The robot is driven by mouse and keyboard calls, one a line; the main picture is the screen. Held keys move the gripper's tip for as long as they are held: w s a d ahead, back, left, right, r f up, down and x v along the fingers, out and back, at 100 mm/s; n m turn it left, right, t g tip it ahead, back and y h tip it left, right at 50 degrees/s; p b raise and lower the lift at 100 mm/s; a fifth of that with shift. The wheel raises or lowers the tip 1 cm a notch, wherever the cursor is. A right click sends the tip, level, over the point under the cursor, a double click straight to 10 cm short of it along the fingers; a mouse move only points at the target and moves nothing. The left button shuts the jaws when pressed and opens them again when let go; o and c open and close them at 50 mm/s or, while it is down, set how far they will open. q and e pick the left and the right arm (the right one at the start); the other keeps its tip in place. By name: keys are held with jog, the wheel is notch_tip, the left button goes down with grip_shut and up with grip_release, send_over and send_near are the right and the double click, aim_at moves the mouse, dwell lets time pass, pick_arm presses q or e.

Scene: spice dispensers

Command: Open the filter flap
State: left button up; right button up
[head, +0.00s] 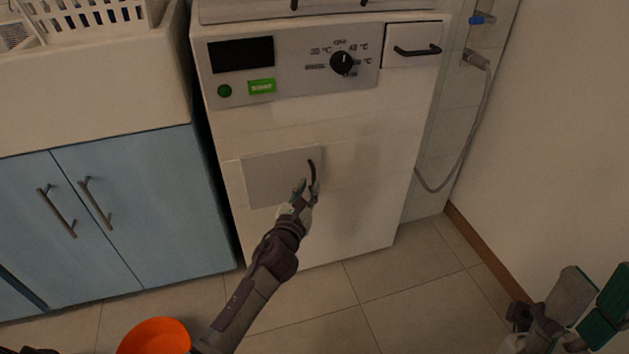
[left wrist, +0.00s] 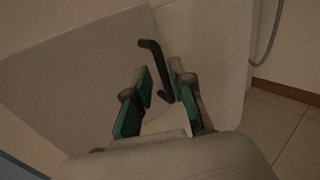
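The filter flap is a pale grey square panel (head: 275,180) low on the front of the white washing machine; it looks closed, lying about flat with the front. It fills the left of the left wrist view (left wrist: 75,75). Its dark bar handle (head: 311,166) is at the right edge. My left gripper (head: 306,187) is at the lower part of this handle. In the left wrist view, the handle (left wrist: 154,62) reaches down between the two parted green-padded fingers; I cannot tell whether they touch it. My right gripper (head: 590,300) is open and empty at the lower right, away from the machine.
The control panel (head: 300,66) and a drawer with a dark handle (head: 412,47) are above the flap. A blue cabinet (head: 120,205) stands left, an orange bucket (head: 155,336) below. A shower hose (head: 470,140) and wall are right. Floor before the machine is mostly clear.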

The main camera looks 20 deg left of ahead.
aim_at(313, 179)
pick_arm(q)
jog(key=shift+w+b, duration=0.55)
jog(key=shift+w, duration=1.85)
grip_shut()
